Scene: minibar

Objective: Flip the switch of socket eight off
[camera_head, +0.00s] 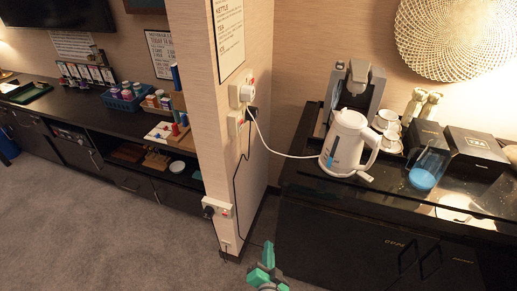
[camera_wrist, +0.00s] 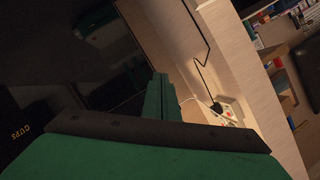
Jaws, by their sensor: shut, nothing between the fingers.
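Several wall sockets sit on the narrow pillar wall, and no number is readable on any of them. In the head view there is an upper socket (camera_head: 241,92), a socket just below it (camera_head: 236,121) and a low socket (camera_head: 225,210) with a black plug. A white socket plate (camera_wrist: 229,114) with a black plug shows in the wrist view; I cannot tell which one it is. My gripper (camera_head: 268,262) has green fingers, low in front of the pillar, apart from the sockets. Its fingers are shut and empty in the wrist view (camera_wrist: 158,85).
A white kettle (camera_head: 348,143) stands on the dark right counter (camera_head: 308,180), its white cord running to the pillar. A black cord (camera_head: 236,180) runs down the pillar. A long low counter (camera_head: 100,123) lies at left. The carpet (camera_head: 110,230) is clear.

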